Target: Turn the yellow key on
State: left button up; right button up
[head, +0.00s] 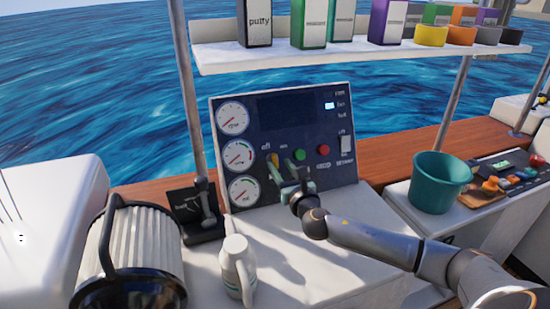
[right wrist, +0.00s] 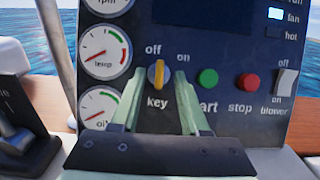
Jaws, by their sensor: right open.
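The yellow key (right wrist: 158,75) is on the dark control panel (head: 283,110), above the label "key" and between the marks "off" and "on". In the right wrist view it stands upright, nearer the "off" mark. In the head view the key (head: 273,163) shows just left of my right gripper (head: 291,172). In the right wrist view the two pale green fingers of my right gripper (right wrist: 157,98) are apart, one on each side below the key, with nothing between them touching it that I can see. My left gripper is not in view.
A green start button (right wrist: 208,78), a red stop button (right wrist: 248,82) and a blower switch (right wrist: 286,82) sit right of the key. A lever (head: 204,205), a white bottle (head: 237,268) and a teal bucket (head: 436,184) stand around the panel. A shelf (head: 360,52) hangs above.

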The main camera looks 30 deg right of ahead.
aim_at(276, 159)
jog(key=shift+x, duration=2.65)
grip_shut()
